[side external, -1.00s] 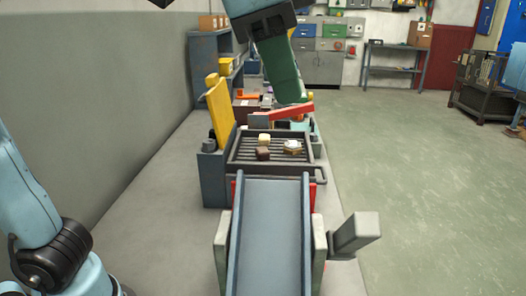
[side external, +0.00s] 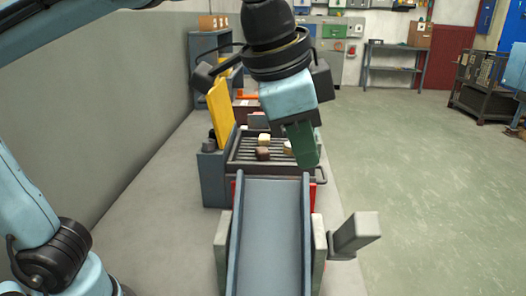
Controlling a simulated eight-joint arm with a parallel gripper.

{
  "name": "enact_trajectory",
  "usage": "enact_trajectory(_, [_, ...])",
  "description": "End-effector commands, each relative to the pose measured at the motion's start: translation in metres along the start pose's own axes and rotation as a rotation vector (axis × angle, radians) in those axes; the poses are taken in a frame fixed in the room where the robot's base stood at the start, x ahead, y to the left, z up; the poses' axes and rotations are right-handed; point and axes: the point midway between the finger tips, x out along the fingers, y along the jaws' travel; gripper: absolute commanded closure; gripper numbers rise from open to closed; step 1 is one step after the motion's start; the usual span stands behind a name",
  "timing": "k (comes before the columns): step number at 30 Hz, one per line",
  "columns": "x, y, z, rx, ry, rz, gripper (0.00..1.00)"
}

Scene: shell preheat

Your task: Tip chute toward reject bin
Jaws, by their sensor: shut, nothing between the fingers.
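The chute (side external: 271,232) is a blue-grey trough with raised side rails, running from the tray toward the camera between two pale supports. A grey block-shaped lever (side external: 354,235) sticks out to the right of the right support. My gripper (side external: 309,163), with green fingers, is shut and empty. It points down in front of the right part of the dark slatted tray (side external: 233,157), near the chute's far end; I cannot tell whether it touches anything. Red surfaces (side external: 320,197) show beside the chute's far end. I cannot tell which thing is the reject bin.
A cream block (side external: 264,137) and a brown block (side external: 262,154) lie on the tray; a pale piece is partly hidden by my gripper. A yellow upright panel (side external: 221,112) stands at the tray's left. The floor to the right is open.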

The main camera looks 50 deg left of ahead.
Motion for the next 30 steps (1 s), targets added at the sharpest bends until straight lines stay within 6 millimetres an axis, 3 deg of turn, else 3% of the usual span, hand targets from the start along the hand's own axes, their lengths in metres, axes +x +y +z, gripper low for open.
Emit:
enact_trajectory(9, [0.035, -0.014, 0.009, -0.003, 0.001, -0.001, 1.00])
enact_trajectory(30, [0.042, -0.020, 0.011, -0.015, -0.002, 0.035, 1.00])
